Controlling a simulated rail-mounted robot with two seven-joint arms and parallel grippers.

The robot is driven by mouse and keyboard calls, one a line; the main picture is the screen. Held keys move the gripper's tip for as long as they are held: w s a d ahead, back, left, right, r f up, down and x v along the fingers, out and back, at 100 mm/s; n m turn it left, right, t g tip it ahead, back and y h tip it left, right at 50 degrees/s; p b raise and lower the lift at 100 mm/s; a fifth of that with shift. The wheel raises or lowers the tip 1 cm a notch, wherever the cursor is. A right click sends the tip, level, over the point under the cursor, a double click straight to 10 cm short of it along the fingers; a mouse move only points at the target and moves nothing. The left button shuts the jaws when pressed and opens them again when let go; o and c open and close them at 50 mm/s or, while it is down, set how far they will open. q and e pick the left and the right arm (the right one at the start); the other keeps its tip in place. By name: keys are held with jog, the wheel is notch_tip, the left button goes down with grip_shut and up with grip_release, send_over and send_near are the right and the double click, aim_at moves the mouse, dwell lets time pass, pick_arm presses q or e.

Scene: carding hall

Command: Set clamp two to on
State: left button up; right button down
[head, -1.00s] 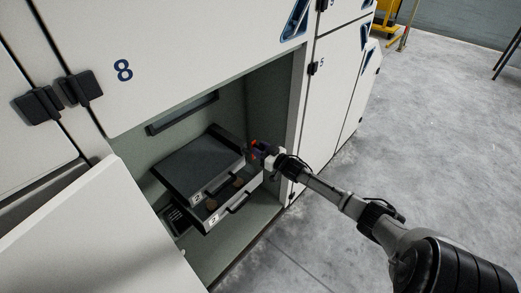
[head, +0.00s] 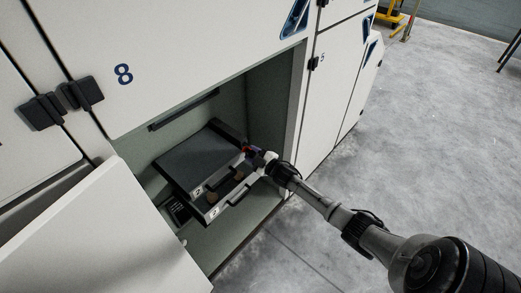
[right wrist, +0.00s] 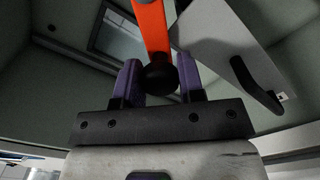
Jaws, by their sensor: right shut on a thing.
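An orange lever (right wrist: 150,22) with a round black knob (right wrist: 160,77) runs up between the two purple fingers of my right gripper (right wrist: 160,86) in the right wrist view. That gripper is shut on the knob. In the head view my right gripper (head: 253,152) reaches into the open bay under the number 8, at the right side of a dark-topped box (head: 197,158) labelled 2. There the lever is almost wholly hidden by the gripper. I cannot read any on or off mark. My left gripper is out of view.
Below the dark top is an open drawer front (head: 222,204), also labelled 2, with a black handle and brown knobs behind it. The bay's white door (head: 95,235) hangs open at lower left. Closed panels stand right of the bay.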

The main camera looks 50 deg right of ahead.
jog(key=f+n, duration=0.1)
jog(key=a+f+n+b, duration=0.1)
jog(key=n, duration=0.1)
jog(key=shift+a+n, duration=0.1)
jog(key=shift+n, duration=0.2)
jog(key=n, duration=0.1)
jog(key=f+n+b, duration=0.2)
jog(key=n, duration=0.1)
jog(key=shift+w+a, duration=0.1)
jog(key=shift+a, duration=0.15)
jog(key=shift+f+n+b, duration=0.15)
jog(key=shift+n+b, duration=0.2)
jog(key=shift+n, duration=0.05)
jog(key=shift+f, duration=0.1)
jog(key=c, duration=0.7)
grip_release()
jog(key=shift+c, duration=0.2)
